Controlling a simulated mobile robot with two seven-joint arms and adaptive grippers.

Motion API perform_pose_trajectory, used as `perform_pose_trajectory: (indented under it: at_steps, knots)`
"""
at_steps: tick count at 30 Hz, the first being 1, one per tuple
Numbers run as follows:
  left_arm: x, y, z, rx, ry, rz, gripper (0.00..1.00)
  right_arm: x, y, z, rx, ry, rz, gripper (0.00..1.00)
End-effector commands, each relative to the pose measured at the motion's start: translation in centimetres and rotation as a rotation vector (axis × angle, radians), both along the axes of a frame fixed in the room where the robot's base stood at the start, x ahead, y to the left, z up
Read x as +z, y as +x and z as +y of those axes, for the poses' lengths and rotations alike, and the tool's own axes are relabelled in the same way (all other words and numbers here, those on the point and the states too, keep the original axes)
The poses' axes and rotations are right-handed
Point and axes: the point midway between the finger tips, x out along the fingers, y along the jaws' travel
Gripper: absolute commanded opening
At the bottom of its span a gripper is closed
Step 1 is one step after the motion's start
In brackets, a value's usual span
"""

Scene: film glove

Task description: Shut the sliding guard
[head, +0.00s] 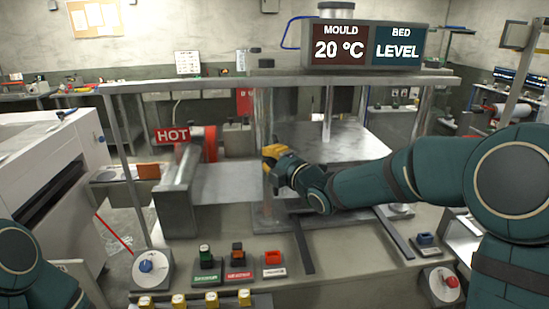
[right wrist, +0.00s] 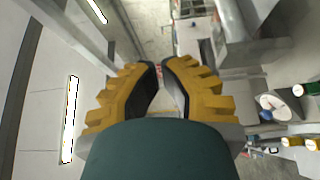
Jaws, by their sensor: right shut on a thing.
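The machine has a long frame with an upright, pale, partly see-through panel edge (head: 261,110) near its middle, which looks like the sliding guard. Its full extent is hard to make out. My right gripper (head: 270,156), with yellow fingers, is at this edge, shut on what looks like the guard's handle; the fingers hide the handle. In the right wrist view the two yellow, dark-padded fingers (right wrist: 165,75) stand with a narrow gap, and what lies between them is unclear. My left arm shows only at the lower left corner; its gripper is out of view.
A red HOT sign (head: 172,135) marks the barrel at left. Grey platens (head: 335,140) stand behind my right forearm. A sign box (head: 366,46) reads MOULD 20 °C, BED LEVEL. Buttons (head: 238,262) and knobs line the front ledge.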

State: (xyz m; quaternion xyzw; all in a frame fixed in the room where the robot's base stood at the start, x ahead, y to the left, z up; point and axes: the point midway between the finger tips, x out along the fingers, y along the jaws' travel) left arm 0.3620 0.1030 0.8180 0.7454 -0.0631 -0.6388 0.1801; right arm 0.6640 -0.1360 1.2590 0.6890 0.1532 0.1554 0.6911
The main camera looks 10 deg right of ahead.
Motion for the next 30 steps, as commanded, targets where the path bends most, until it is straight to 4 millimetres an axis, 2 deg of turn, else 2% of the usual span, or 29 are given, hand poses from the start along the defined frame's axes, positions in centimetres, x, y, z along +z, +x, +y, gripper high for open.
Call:
perform_pose_trajectory:
  at_steps: [3, 11, 12, 13, 18, 30]
  knots:
    - [0.5, 0.1, 0.0, 0.002, 0.000, -0.003, 0.00, 0.0, 2.2, 1.2, 0.002, 0.001, 0.004, 0.00]
    - [1.3, 0.4, 0.1, 0.007, 0.002, -0.009, 0.00, 0.0, 6.7, 3.3, 0.002, 0.001, 0.003, 0.00]
    - [1.5, 0.4, 0.1, 0.007, 0.002, -0.009, 0.00, 0.1, 6.6, 1.9, -0.006, 0.001, 0.003, 0.00]
    - [1.7, 0.4, 0.1, 0.007, 0.002, -0.009, 0.00, 0.1, 6.6, 1.4, -0.006, 0.001, 0.003, 0.00]
    - [2.2, 0.4, 0.1, 0.007, 0.000, -0.009, 0.00, 0.1, 6.7, -0.3, -0.002, 0.001, 0.002, 0.00]
    - [2.2, 0.3, 0.1, 0.006, 0.000, -0.008, 0.00, -0.1, 6.8, -1.0, -0.001, 0.002, 0.003, 0.00]
